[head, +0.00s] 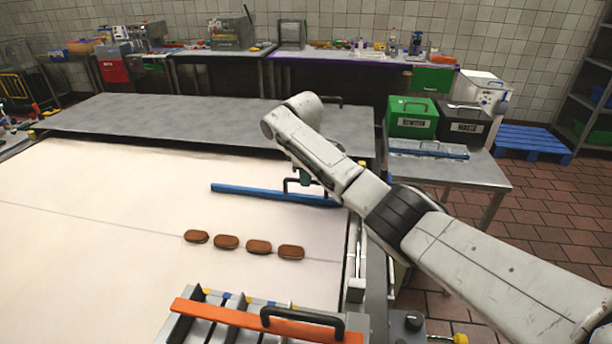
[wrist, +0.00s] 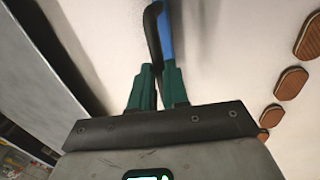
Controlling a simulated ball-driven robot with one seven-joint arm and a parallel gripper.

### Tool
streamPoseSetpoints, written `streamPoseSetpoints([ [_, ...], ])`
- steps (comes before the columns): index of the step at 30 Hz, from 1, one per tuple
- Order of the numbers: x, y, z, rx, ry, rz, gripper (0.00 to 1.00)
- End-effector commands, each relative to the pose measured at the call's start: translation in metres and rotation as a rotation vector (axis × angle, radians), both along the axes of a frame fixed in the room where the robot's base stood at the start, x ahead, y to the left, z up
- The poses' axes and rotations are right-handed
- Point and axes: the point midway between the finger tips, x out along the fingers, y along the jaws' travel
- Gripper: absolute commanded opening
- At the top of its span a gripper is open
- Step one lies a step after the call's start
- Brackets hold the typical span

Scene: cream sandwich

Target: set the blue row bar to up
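The blue row bar (head: 235,189) is a long thin bar with a black arched handle (head: 291,182). It lies across the far right part of the white surface; I cannot tell whether it touches it. In the wrist view the bar (wrist: 166,38) runs up to the top edge. My gripper (head: 305,178) is over the bar's right half, partly hidden by my arm. In the wrist view its green fingers (wrist: 159,68) are close together, with the black handle (wrist: 153,40) between their tips. They look shut on the handle.
A row of several brown oval biscuits (head: 227,242) lies on the white surface (head: 110,240) in front of the bar. An orange bar (head: 240,318) with a black handle sits on a rack at the front. Green (head: 411,118) and black (head: 464,126) bins stand on a side table.

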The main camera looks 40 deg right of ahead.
Motion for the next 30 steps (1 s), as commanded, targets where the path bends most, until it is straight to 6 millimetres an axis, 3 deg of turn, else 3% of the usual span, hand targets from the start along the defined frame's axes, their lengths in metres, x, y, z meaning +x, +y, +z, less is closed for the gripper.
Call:
streamPoseSetpoints([
  [4, 0.000, 0.000, 0.000, 0.000, 0.000, 0.000, 0.00],
  [20, 0.000, 0.000, 0.001, 0.002, -0.002, 0.000, 0.00],
  [30, 0.004, -0.001, 0.022, 0.073, -0.092, 0.000, 0.00],
])
